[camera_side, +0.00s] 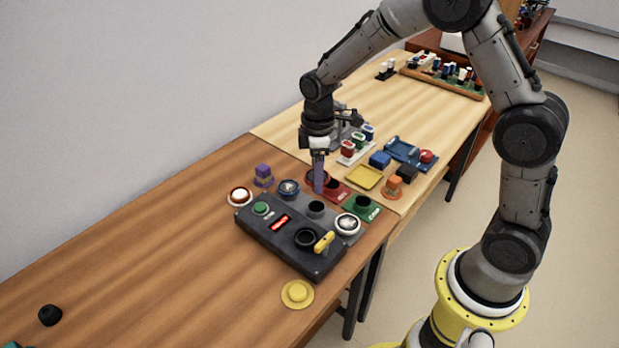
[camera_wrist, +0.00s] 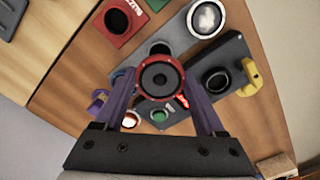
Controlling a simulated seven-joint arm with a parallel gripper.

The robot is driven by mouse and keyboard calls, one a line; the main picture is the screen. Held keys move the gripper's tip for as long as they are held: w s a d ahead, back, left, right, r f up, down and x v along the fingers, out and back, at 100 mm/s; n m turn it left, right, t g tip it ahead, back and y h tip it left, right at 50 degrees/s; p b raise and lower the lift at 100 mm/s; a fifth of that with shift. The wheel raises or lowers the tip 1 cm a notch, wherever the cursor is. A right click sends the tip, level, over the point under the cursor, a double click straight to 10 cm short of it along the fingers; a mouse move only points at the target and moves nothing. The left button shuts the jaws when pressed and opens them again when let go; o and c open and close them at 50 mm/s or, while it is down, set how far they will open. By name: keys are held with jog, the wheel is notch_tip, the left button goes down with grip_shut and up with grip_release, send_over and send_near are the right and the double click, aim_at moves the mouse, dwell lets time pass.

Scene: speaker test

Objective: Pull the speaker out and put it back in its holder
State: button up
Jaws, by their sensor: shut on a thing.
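The speaker (camera_wrist: 158,78), a round black cone in a red ring, sits between the two purple fingers of my gripper (camera_wrist: 160,88) in the wrist view. My gripper is shut on it, one finger at each side of the ring, with the cone facing the wrist camera. In the side view my gripper (camera_side: 319,188) points down behind the dark control box, and the speaker is partly hidden by a finger. A red holder (camera_wrist: 112,38) with lettering and an empty black socket is beside it. I cannot tell whether the speaker touches anything below.
The dark control box (camera_side: 275,244) has a green button and a yellow lever (camera_side: 324,242). A white round button (camera_side: 347,224), a green holder (camera_side: 372,212) and a purple block (camera_side: 263,171) stand close around my gripper. The table's left front is mostly clear.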

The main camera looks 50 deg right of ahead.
aim_at(317, 201)
jog(key=shift+f, duration=3.3)
jog(key=shift+f, duration=1.25)
jog(key=o, duration=1.2)
jog(key=shift+o, duration=0.2)
jog(key=shift+r, duration=3.75)
